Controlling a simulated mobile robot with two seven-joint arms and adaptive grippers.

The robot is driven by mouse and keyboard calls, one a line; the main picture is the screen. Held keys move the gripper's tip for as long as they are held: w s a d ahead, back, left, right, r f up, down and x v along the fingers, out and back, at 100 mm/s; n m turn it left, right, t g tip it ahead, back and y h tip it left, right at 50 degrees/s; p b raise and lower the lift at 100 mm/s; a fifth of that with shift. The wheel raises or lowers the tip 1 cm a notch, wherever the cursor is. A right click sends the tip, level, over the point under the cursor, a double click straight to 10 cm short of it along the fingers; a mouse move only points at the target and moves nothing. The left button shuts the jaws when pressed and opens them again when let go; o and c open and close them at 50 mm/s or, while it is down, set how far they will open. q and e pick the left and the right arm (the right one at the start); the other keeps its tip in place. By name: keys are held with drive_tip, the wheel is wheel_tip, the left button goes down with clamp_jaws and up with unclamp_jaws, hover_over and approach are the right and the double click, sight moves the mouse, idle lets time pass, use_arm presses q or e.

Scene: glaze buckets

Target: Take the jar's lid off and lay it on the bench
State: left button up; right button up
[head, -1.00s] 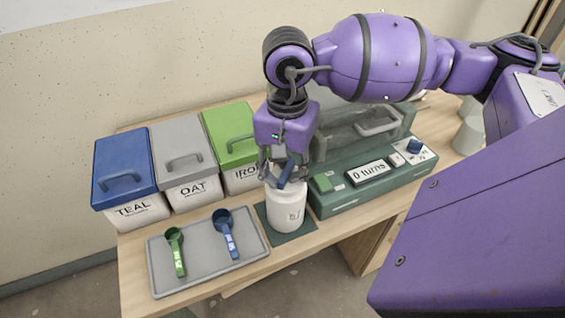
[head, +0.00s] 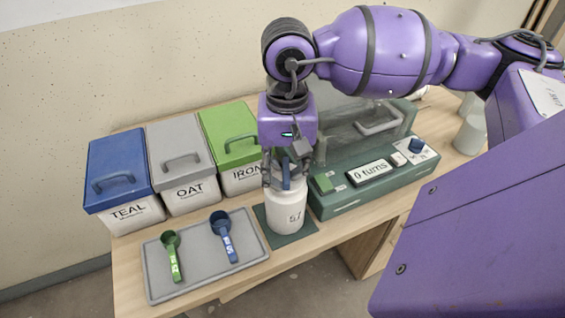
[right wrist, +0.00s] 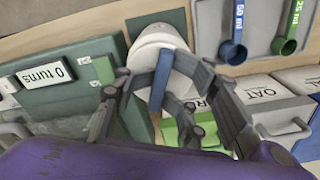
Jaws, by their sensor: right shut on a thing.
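The white jar (head: 286,212) stands upright on a dark green mat (head: 270,233) at the bench's front edge; it also shows in the right wrist view (right wrist: 148,42). Its lid has a blue bar (right wrist: 161,80) across the top, which shows in the head view (head: 287,172) between the fingers. My right gripper (head: 286,182) points down over the jar and is shut on the lid, with its fingers (right wrist: 163,78) to both sides of the bar. The fingers hide the lid's edge, so I cannot tell if a gap shows below it. My left gripper is out of view.
The wooden bench (head: 128,283) holds a grey tray (head: 190,284) with green (head: 172,256) and blue (head: 224,238) scoops. TEAL (head: 125,190), OAT (head: 185,170) and IRON (head: 232,150) buckets stand behind. A green machine (head: 345,200) reading "0 turns" stands close right of the jar.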

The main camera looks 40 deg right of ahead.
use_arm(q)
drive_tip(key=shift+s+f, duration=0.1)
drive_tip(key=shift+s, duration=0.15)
use_arm(e)
drive_tip(key=shift+s+d+f, duration=0.1)
drive_tip(key=shift+s+f, duration=0.05)
drive_tip(key=shift+f, duration=0.05)
drive_tip(key=shift+n, duration=0.3)
drive_tip(key=shift+n+b, duration=0.5)
drive_tip(key=shift+n, duration=0.3)
drive_tip(key=shift+n+b, duration=0.3)
drive_tip(key=shift+n, duration=0.6)
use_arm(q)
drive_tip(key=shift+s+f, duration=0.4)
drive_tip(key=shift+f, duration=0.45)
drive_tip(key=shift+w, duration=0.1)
